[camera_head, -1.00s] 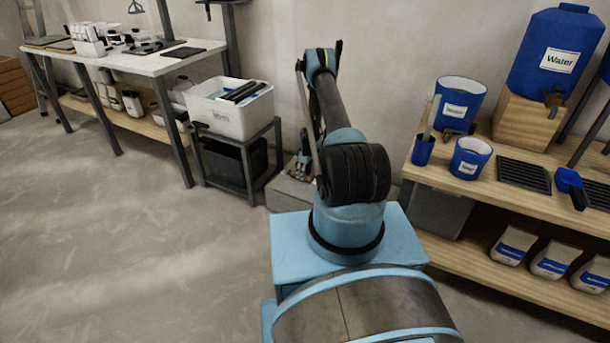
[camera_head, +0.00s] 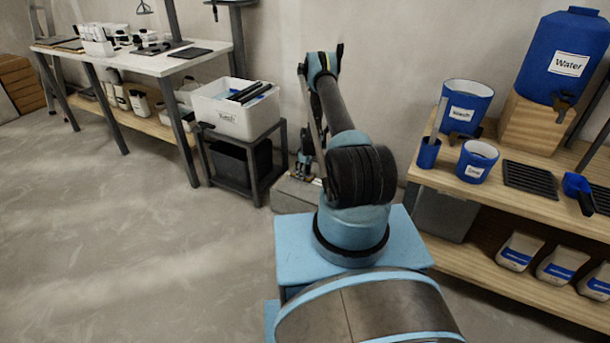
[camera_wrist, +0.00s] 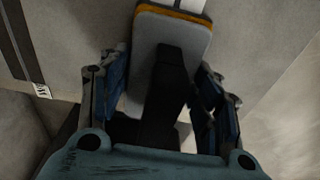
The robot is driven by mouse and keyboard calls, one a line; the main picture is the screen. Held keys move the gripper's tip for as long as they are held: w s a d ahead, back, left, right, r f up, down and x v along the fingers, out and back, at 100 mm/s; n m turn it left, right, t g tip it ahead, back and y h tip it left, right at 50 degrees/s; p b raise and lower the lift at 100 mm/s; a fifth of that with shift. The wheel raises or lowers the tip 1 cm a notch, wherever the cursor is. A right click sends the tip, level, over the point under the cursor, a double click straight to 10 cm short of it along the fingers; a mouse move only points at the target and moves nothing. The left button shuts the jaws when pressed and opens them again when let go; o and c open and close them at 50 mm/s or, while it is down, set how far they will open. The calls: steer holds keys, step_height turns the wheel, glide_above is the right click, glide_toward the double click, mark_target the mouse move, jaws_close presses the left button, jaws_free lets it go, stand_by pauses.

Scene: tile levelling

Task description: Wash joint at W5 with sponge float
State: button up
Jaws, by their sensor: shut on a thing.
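The sponge float shows in the wrist view as a grey board (camera_wrist: 168,45) with an orange layer along its far edge and a black handle (camera_wrist: 165,95). My gripper (camera_wrist: 160,100) has a finger on each side of the black handle and is shut on it. In the head view my gripper (camera_head: 303,168) is low by the wall, partly hidden behind my arm, and the float cannot be made out there. A small white label (camera_wrist: 42,91) lies by a dark strip (camera_wrist: 20,45) at the left of the wrist view; its text is unreadable. W5 cannot be identified.
A low grey block (camera_head: 292,197) stands against the wall beside my arm. Left of it is a stand (camera_head: 262,170) with a white bin (camera_head: 225,118). The right shelf (camera_head: 520,205) holds blue buckets (camera_head: 477,160) and a water tank (camera_head: 560,60). The left floor is clear.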

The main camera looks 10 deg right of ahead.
steer(key=shift+w+a, duration=0.4)
steer(key=shift+a, duration=0.2)
steer(key=shift+w+a, duration=0.5)
steer(key=shift+a, duration=0.2)
steer(key=shift+r, duration=4.05)
